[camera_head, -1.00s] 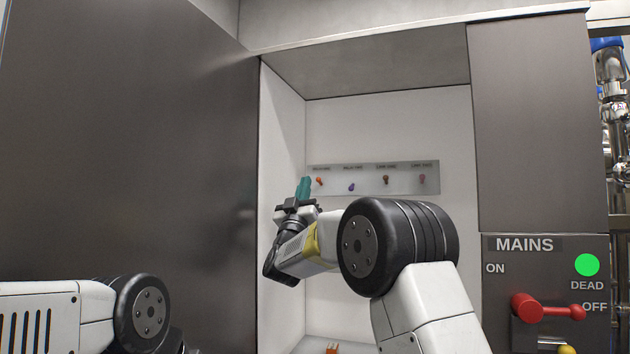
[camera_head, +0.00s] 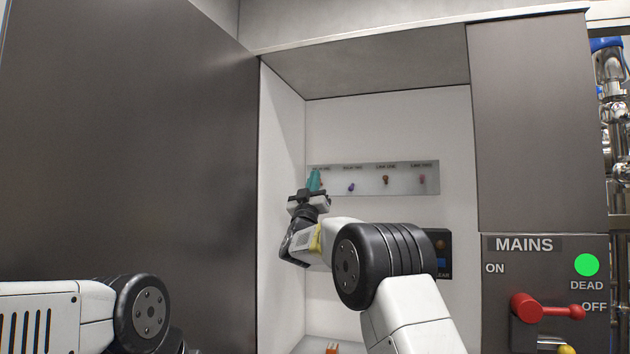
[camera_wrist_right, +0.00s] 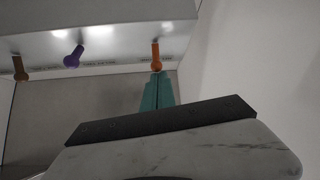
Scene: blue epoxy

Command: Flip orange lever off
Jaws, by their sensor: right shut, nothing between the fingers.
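The orange lever (camera_wrist_right: 156,56) is on the grey labelled panel (camera_head: 403,188) on the cabinet's back wall. In the head view, its place at the panel's left end is mostly hidden behind the fingers. My right gripper (camera_head: 314,180) has teal fingers, shut with nothing between them. In the right wrist view the fingertips (camera_wrist_right: 157,76) are right at the lever's knobbed end; I cannot tell whether they touch. My left gripper is out of view; only part of the left arm shows at lower left.
A purple lever (camera_head: 351,188), a brown lever (camera_head: 386,180) and a red lever (camera_head: 422,179) stand along the panel to the right. A dark box (camera_head: 441,268) with buttons is low on the back wall. The cabinet's left wall (camera_head: 282,150) is close to my right gripper.

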